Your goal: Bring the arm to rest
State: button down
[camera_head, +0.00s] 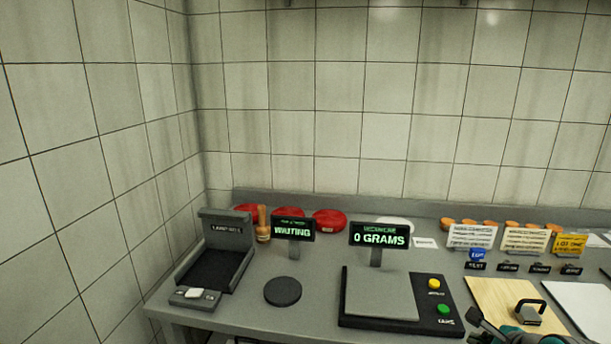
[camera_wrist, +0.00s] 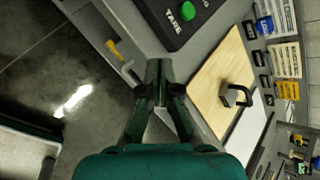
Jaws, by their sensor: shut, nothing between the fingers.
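My gripper (camera_wrist: 158,72) is shut and empty in the wrist view, its green and black fingers together over the counter's front edge. In the head view only a small part of my arm shows at the bottom right. A wooden board (camera_head: 490,300) lies on the counter, and it also shows in the wrist view (camera_wrist: 222,62), to the right of the fingers. A dark handled tool (camera_head: 529,311) sits on the board, apart from my gripper. The scale (camera_head: 382,293) stands left of the board with a green button; its display reads 0 GRAMS.
A black round pad (camera_head: 283,291), a display reading WAITING (camera_head: 293,229) and a dark tray device (camera_head: 215,265) stand on the left. Red wheels (camera_head: 329,220) line the back. Label cards (camera_head: 524,240) stand at the back right. Open floor (camera_wrist: 60,60) lies before the counter.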

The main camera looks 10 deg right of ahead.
jog(key=s+a+f+n+t, duration=0.2)
jog(key=s+a+f+n, duration=1.05)
jog(key=f, duration=0.45)
jog(key=s+a+r+n+t, duration=0.1)
jog(key=s+a+r+n, duration=0.1)
jog(key=s, duration=0.7)
jog(key=s+a+r+n+t, duration=0.1)
jog(key=s+a+r+n, duration=0.1)
jog(key=s+a+n, duration=0.2)
jog(key=s+a+r+n+t, duration=0.1)
jog(key=s+a+r+n, duration=0.1)
jog(key=s+n, duration=0.6)
jog(key=s+a, duration=0.1)
jog(key=s, duration=0.4)
jog(key=shift+s+a+y, duration=0.3)
jog(key=shift+s+a, duration=0.05)
jog(key=shift+a, duration=0.05)
